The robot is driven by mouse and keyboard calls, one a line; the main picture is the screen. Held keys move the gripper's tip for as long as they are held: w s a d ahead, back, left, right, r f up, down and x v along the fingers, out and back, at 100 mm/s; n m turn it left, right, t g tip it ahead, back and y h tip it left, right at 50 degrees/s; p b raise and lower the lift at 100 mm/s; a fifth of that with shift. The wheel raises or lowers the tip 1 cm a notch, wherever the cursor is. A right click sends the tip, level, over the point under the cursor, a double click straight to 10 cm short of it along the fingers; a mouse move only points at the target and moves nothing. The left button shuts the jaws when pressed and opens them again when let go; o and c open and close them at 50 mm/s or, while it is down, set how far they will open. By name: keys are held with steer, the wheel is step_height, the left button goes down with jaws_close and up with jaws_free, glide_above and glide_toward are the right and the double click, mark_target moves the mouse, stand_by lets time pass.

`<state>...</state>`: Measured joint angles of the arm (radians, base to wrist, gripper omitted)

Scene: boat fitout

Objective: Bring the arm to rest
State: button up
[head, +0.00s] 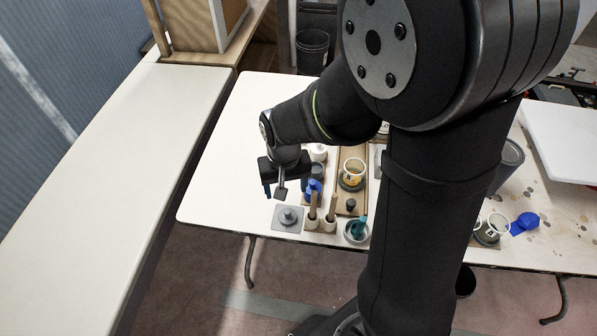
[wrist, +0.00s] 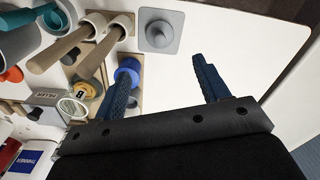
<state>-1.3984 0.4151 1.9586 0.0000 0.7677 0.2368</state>
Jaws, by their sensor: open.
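My gripper (head: 274,190) is open and empty above the left part of the white table (head: 225,170). In the wrist view its two dark blue fingers stand wide apart, with bare white tabletop between and beyond them (wrist: 162,92). In that view the left finger passes in front of a blue object (wrist: 130,69), which also shows beside the gripper in the head view (head: 314,186). I cannot tell the exact height of the fingers over the table. My arm hides part of the table's middle in the head view.
A grey square plate with a knob (head: 288,217) lies near the front edge. Wooden-handled tools in white cups (head: 322,222), a bowl (head: 356,231) and a yellow-labelled cup (head: 353,172) stand close right. A long white counter (head: 110,150) runs left. The table's left end is clear.

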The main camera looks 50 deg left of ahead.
mark_target(288, 212)
step_height(288, 212, down, 12)
steer(key=shift+f, duration=0.2)
steer(key=shift+r, duration=0.2)
stand_by(0.3)
steer(key=shift+r, duration=0.1)
step_height(288, 212, up, 12)
steer(key=f, duration=0.1)
step_height(288, 212, down, 12)
steer(key=shift+r, duration=0.1)
step_height(288, 212, up, 10)
steer(key=shift+r, duration=0.2)
steer(key=w+d+r, duration=0.1)
steer(key=w+r, duration=0.2)
steer(key=w, duration=0.7)
steer(key=w+d+r, duration=0.2)
steer(key=w+r, duration=0.1)
steer(key=w, duration=0.8)
steer(key=shift+r, duration=0.2)
